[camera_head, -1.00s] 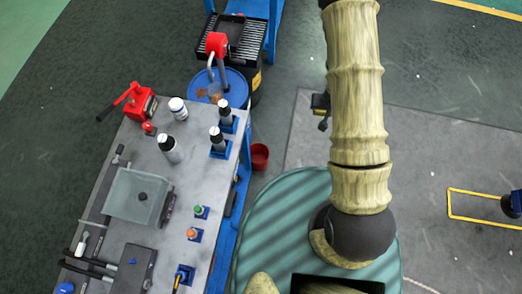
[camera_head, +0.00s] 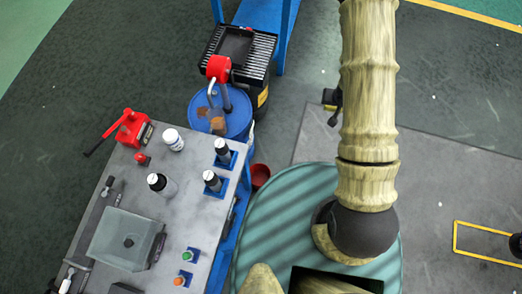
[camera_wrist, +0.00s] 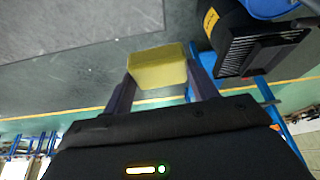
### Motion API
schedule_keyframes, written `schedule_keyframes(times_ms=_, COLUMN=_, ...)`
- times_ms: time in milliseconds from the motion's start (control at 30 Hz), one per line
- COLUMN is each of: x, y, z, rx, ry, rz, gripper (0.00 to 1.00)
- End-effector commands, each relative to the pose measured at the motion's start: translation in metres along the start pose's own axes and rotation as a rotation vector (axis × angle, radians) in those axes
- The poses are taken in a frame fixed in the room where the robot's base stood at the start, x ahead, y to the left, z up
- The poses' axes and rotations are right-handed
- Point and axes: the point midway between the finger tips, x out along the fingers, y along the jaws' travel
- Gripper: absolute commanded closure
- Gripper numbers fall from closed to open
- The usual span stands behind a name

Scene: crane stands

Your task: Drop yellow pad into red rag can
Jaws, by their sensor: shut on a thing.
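The yellow pad (camera_wrist: 156,68) is a block gripped between the two dark fingers of my gripper (camera_wrist: 160,82) in the wrist view. It is held up off the floor, with its ends near the fingertips. The small red can (camera_head: 261,174) stands on the floor in the head view, just right of the blue-framed workbench. Its lower part is hidden by my teal base. My arm reaches to the top of the head view, where my gripper is out of the picture. The can does not show in the wrist view.
Open grey floor lies to the right.

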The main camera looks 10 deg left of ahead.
Motion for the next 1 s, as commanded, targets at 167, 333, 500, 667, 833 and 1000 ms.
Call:
schedule_keyframes(times_ms=167, x=0.0, y=0.0, z=0.0, rx=0.0, ry=0.0, rz=0.0, gripper=0.63)
schedule_keyframes(times_ms=333, x=0.0, y=0.0, z=0.0, rx=-0.001, ry=0.0, rz=0.0, gripper=0.63)
schedule_keyframes(times_ms=500, x=0.008, y=-0.004, z=0.003, rx=-0.016, ry=-0.001, rz=-0.007, gripper=0.63)
schedule_keyframes(times_ms=667, x=0.033, y=-0.016, z=0.015, rx=-0.071, ry=-0.001, rz=-0.029, gripper=0.63)
schedule_keyframes(times_ms=833, x=0.071, y=-0.035, z=0.032, rx=-0.167, ry=-0.001, rz=-0.07, gripper=0.63)
schedule_keyframes(times_ms=1000, x=0.107, y=-0.053, z=0.048, rx=-0.267, ry=-0.001, rz=-0.111, gripper=0.63)
